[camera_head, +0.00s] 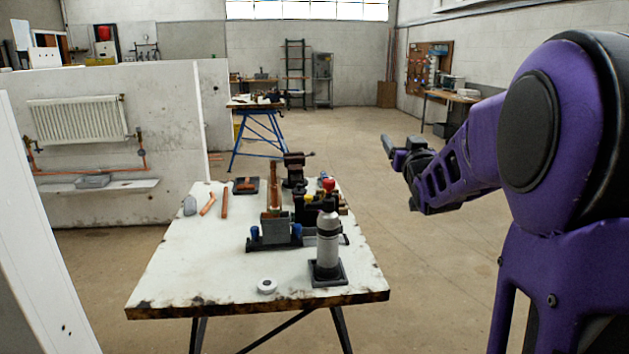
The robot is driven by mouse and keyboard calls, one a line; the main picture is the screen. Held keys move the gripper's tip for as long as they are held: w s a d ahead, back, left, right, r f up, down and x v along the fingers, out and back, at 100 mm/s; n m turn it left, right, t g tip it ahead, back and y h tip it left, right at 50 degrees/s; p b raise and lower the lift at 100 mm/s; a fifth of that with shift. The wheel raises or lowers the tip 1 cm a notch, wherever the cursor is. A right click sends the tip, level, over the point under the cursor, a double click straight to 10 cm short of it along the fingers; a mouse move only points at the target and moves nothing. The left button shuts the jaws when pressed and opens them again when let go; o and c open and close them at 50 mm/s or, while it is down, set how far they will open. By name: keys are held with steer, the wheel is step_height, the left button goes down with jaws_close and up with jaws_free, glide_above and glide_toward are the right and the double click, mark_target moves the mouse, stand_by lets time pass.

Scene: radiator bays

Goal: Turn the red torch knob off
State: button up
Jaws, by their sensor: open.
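A white workbench (190,262) stands ahead of me. A small red part (328,184), perhaps the torch knob, shows among dark fittings at the bench's right side. It is too small to tell its shape or setting. A grey canister (328,246) stands upright in a black base in front of it and hides part of that cluster. My gripper (389,151) is open and empty. It hangs in the air beyond the bench's right edge, to the right of the red part and apart from it.
A dark vise (294,168) stands at the bench's back. A grey block fixture (275,231) is left of the canister. Copper pipe pieces (224,203) and a white tape roll (267,286) lie on the bench. A radiator wall (150,190) is at left; floor at right is clear.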

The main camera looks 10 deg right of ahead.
steer(key=s+a+f+n+y, duration=0.2)
steer(key=a+f+y, duration=0.15)
steer(key=f, duration=0.45)
steer(key=n+g+y, duration=0.1)
steer(key=n+y, duration=0.2)
steer(key=y, duration=0.1)
glide_toward(329, 186)
steer(key=b+x, duration=0.2)
steer(key=x, duration=1.2)
steer(key=shift+w+d+f, duration=0.2)
steer(key=shift+w+d, duration=0.15)
steer(key=shift+h, duration=0.25)
jaws_close()
